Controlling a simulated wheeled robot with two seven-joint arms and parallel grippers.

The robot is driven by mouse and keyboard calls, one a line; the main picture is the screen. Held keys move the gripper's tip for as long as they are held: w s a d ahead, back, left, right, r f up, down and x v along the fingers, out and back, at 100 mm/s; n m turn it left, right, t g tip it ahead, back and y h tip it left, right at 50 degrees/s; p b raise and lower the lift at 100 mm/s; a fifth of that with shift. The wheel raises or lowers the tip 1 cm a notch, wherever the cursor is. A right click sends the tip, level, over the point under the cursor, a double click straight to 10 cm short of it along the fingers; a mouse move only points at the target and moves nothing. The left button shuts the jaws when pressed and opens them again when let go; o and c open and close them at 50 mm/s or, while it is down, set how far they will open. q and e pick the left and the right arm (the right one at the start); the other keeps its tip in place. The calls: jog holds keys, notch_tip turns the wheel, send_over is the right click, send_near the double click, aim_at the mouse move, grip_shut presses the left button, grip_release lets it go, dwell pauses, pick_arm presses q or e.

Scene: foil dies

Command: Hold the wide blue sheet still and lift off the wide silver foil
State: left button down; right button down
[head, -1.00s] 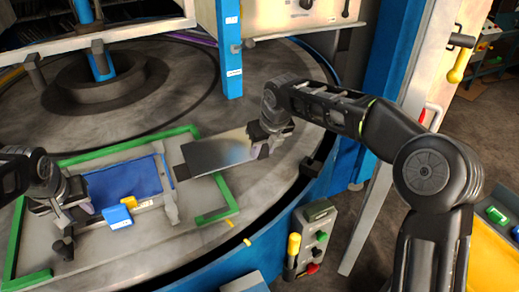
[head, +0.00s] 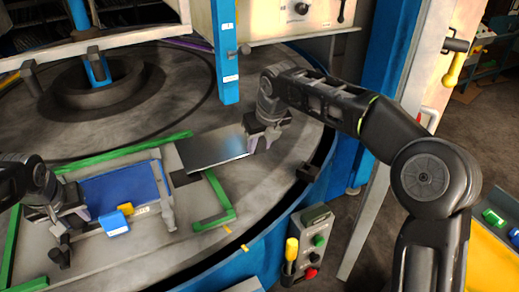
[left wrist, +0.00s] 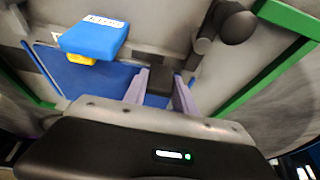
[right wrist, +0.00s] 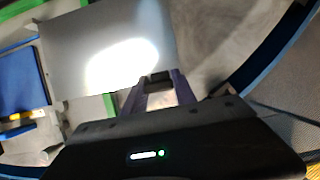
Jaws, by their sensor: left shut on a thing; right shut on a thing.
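The wide blue sheet (head: 122,188) lies flat at the left of the turntable, inside the green frame. It also shows in the left wrist view (left wrist: 95,80). My left gripper (head: 85,213) is shut at the sheet's near left edge; its fingers partly hide the grip, and in the left wrist view they straddle the edge (left wrist: 160,84). The wide silver foil (head: 212,150) is to the right of the sheet and apart from it. My right gripper (head: 262,142) is shut on the foil's right edge.
A blue block with a yellow part (head: 115,223) stands at the sheet's near edge. A grey bar (head: 167,197) stands at its right end. Green rails (head: 220,195) surround the area. A blue post (head: 228,60) rises behind the foil. A control box (head: 310,243) stands in front.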

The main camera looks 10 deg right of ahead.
jog(key=shift+r, duration=1.65)
pick_arm(q)
jog(key=c, duration=0.9)
grip_release()
jog(key=shift+r, duration=0.1)
jog(key=v, duration=1.1)
jog(key=shift+s+r, duration=0.1)
jog(key=shift+r, duration=0.3)
pick_arm(e)
jog(key=shift+f, duration=0.1)
